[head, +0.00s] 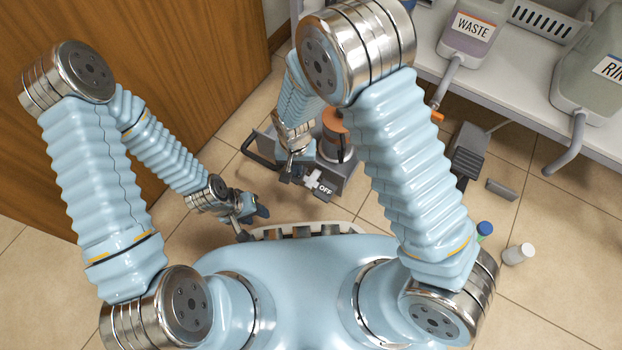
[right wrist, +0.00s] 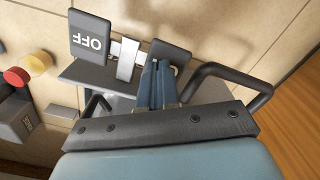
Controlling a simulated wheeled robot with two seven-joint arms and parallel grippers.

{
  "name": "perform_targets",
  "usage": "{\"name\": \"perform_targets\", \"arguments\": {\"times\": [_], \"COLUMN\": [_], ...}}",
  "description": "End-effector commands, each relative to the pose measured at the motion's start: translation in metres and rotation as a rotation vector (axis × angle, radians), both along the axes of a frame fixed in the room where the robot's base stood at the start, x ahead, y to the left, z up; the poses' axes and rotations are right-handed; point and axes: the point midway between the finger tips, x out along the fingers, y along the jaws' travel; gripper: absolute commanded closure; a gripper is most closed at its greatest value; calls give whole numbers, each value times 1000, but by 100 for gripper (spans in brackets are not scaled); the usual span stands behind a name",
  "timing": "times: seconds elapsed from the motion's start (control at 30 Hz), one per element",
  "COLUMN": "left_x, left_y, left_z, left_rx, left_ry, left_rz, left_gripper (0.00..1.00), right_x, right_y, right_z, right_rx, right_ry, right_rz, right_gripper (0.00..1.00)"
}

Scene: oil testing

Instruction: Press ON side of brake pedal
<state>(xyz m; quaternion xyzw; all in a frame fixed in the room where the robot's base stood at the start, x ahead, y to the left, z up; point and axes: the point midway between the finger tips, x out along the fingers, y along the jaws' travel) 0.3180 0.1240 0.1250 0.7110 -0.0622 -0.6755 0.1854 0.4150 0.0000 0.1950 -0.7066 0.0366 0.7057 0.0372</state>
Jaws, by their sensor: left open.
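The brake pedal has a dark pad marked OFF (head: 324,188) on its right side, joined by a pale cross-shaped bracket (head: 312,182). In the right wrist view the OFF pad (right wrist: 90,38) is at upper left and the bracket (right wrist: 127,58) lies beside it. The dark pad on the other side (right wrist: 170,53) is mostly hidden behind my right gripper (right wrist: 158,65), whose fingers are together and empty. I cannot tell whether they touch that pad. In the head view my right gripper (head: 290,173) is just left of the bracket. My left gripper (head: 250,214) is open and empty, lower left.
The pedal is on a grey machine (head: 345,178) with a dark handle (head: 258,155) and an orange-topped cylinder (head: 333,128). A wooden panel (head: 160,60) stands at left. A shelf with a WASTE container (head: 470,30) is at upper right.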

Motion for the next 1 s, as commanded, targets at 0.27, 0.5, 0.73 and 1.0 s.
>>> {"name": "perform_targets", "arguments": {"times": [0.27,0.5,0.73,1.0], "left_x": [0,0,0,0], "left_y": [0,0,0,0], "left_z": [-4,-5,6,26], "left_rx": [0,0,0,0], "left_ry": [0,0,0,0], "left_rz": [0,0,0,0], "left_gripper": [56,56,56,56], "right_x": [-1,-1,0,0], "right_y": [-1,-1,0,0], "right_z": [-6,-8,5,31], "right_rx": [-2,-2,-1,0], "right_ry": [3,2,1,1], "right_rz": [0,0,0,0], "right_gripper": [100,100,100,100]}}
